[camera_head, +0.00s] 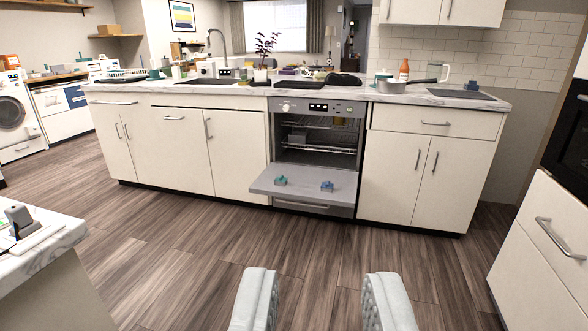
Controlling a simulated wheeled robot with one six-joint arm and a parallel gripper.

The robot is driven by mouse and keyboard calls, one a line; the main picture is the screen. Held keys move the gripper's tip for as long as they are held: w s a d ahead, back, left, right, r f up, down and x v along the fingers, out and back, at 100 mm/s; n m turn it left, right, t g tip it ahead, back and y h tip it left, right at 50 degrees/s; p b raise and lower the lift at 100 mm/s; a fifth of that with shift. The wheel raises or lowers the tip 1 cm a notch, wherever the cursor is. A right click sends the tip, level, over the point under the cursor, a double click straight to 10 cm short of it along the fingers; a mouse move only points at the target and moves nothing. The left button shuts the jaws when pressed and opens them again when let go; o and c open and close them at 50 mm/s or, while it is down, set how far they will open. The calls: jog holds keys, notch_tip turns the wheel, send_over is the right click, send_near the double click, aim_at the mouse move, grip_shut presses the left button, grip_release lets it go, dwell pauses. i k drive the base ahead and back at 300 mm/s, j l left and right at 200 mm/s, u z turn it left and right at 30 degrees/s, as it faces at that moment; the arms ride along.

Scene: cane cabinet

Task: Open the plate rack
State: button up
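A dishwasher (319,107) stands in the island's front, its door (304,186) folded down. An upper wire rack (325,122) and a lower wire rack (335,147) show inside, both appearing pushed in. I cannot tell which is the plate rack. A teal item (280,180) and a blue item (327,186) lie on the open door. My gripper (320,285) is at the bottom of the view, fingers wide apart with only floor between them. It is well short of the dishwasher and touches nothing.
Wood floor (200,240) is clear between me and the dishwasher. A marble-topped counter (40,240) is close at left. White drawers (545,240) and a black oven (570,140) are close at right. A pan (395,86) stands on the island top.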

aim_at(322, 141)
jog(key=i+u, duration=0.25)
jog(key=i, duration=1.5)
jog(key=i+j+z, duration=0.1)
jog(key=i+z, duration=0.3)
jog(key=i, duration=0.2)
jog(key=i+j+z, duration=0.4)
jog(key=i, duration=0.2)
jog(key=i+j+z, duration=0.4)
jog(key=i, duration=0.15)
